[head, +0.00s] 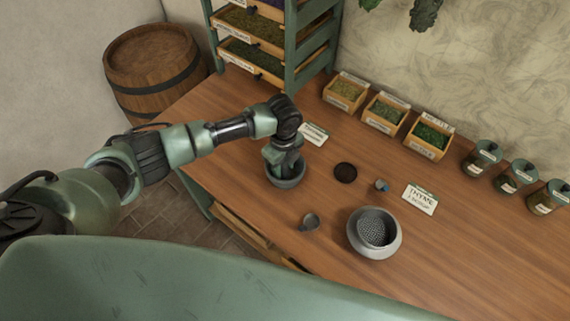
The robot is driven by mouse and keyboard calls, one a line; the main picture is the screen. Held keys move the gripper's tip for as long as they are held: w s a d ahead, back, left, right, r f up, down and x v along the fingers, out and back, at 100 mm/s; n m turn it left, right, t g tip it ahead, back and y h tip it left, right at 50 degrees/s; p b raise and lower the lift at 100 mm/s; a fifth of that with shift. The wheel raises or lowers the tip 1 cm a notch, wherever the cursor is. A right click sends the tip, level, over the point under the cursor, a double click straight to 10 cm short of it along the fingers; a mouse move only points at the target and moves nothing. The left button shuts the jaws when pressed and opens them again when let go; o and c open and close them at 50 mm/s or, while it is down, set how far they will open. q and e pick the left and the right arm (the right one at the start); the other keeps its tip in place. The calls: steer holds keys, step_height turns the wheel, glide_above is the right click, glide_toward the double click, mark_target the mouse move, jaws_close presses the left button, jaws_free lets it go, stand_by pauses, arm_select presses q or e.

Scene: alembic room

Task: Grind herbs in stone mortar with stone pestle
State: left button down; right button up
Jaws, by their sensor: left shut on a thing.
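My right gripper is out of view.
Wooden herb boxes (384,112), lidded jars (482,157) and a green shelf (312,45) line the back.

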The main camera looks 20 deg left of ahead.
arm_select(q)
steer(key=shift+w+d, duration=0.1)
steer(key=shift+d, duration=0.35)
steer(key=shift+w+a, duration=0.15)
steer(key=shift+a, duration=0.25)
steer(key=shift+s+d+f+p, duration=0.1)
steer(key=shift+s+d+p, duration=0.15)
steer(key=shift+s+p, duration=0.3)
steer(key=shift+w+d, duration=0.1)
steer(key=shift+w, duration=0.55)
